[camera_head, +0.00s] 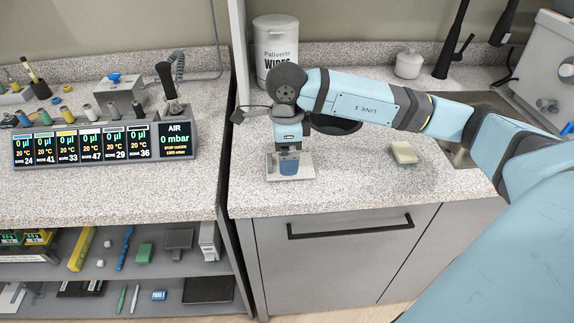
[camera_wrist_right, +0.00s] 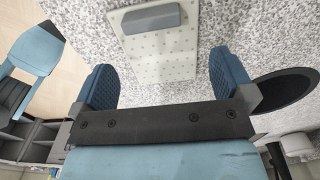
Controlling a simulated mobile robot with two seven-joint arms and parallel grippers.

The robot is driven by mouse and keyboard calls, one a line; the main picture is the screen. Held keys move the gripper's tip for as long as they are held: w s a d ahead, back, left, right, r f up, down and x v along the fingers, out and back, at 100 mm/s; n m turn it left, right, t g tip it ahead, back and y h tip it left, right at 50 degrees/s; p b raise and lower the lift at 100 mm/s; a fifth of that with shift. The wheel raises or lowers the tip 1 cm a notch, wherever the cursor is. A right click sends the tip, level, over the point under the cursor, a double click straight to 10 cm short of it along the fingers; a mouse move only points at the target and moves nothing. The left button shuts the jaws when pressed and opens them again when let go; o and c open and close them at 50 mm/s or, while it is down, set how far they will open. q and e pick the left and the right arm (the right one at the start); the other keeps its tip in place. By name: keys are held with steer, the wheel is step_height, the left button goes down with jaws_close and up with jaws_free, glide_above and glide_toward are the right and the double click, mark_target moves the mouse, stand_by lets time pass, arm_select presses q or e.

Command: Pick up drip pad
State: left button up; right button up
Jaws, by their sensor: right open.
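What looks like the drip pad (camera_head: 306,174) is a pale flat plate lying on the speckled worktop near its front edge. In the right wrist view the pad (camera_wrist_right: 160,58) shows a dotted face and a raised grey block (camera_wrist_right: 158,18). My right gripper (camera_head: 289,166) points down over the pad and hides part of it in the head view. In the wrist view the blue fingers of my right gripper (camera_wrist_right: 161,80) are apart, with the pad seen between them and nothing held. Whether the fingertips touch the pad cannot be told. My left gripper is not in view.
A white wipes tub (camera_head: 275,48) stands behind my right arm. A beige sponge-like block (camera_head: 403,153) lies right of the pad, near a sink (camera_head: 462,158). A pipette controller with lit displays (camera_head: 110,143) stands on the left counter. The worktop between pad and block is clear.

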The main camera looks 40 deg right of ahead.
step_height(320, 180, down, 3)
steer(key=shift+f, duration=0.1)
steer(key=c, duration=0.7)
steer(key=shift+r, duration=0.25)
